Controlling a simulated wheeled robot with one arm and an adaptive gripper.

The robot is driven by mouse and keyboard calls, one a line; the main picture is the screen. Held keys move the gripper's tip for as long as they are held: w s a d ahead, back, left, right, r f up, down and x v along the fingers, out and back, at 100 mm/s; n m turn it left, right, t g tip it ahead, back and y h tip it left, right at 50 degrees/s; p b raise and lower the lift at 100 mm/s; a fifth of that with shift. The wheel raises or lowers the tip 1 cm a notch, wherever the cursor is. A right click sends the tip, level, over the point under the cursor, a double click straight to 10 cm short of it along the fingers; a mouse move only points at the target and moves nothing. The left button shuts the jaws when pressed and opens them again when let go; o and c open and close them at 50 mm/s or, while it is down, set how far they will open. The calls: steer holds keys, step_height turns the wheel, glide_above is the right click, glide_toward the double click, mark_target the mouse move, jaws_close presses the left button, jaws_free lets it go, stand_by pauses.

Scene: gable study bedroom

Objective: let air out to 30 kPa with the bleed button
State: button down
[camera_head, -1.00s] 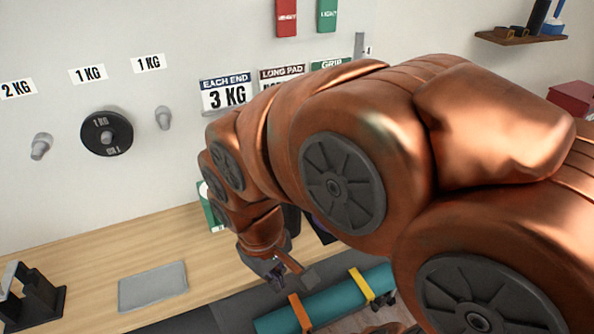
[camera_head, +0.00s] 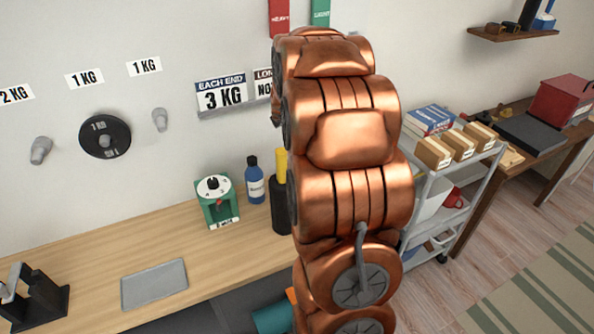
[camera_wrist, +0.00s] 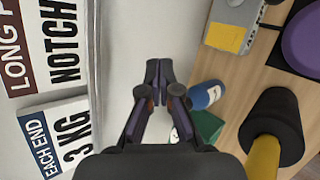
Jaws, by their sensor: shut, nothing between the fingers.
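A green box (camera_head: 219,207) with a white round dial (camera_head: 213,186) and a small red part stands at the back of the wooden desk, against the wall. The dial's reading is too small to make out, and I cannot single out a bleed button. In the wrist view the green box (camera_wrist: 207,127) is partly hidden behind my gripper. A grey device (camera_wrist: 238,14) with a yellow label lies on the desk there. My gripper (camera_wrist: 158,72) is shut and empty, in front of the pale wall and apart from the box. My arm hides it in the head view.
A blue bottle (camera_head: 254,184) and a black holder with a yellow item (camera_wrist: 263,155) stand beside the box. A grey tray (camera_head: 154,285) and a black stand (camera_head: 38,300) are at left. Wall signs (camera_head: 221,94) hang above. A cart (camera_head: 445,190) stands at right.

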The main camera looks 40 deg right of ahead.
steer(key=d+f+n+t+y, duration=0.1)
steer(key=d+f+n+y, duration=0.3)
steer(key=f+n, duration=0.5)
step_height(320, 180, down, 2)
steer(key=shift+w+d+f, duration=0.1)
steer(key=shift+w+d, duration=0.35)
steer(key=shift+d, duration=0.35)
steer(key=shift+f, duration=0.1)
step_height(320, 180, down, 7)
steer(key=b, duration=0.5)
steer(key=shift+b, duration=0.3)
steer(key=shift+f+b, duration=0.8)
steer(key=shift+b, duration=0.1)
steer(key=shift+f, duration=0.15)
steer(key=shift+f+b, duration=0.25)
steer(key=shift+b, duration=0.25)
steer(key=shift+f+b, duration=0.4)
steer(key=shift+b, duration=0.05)
stand_by(1.6)
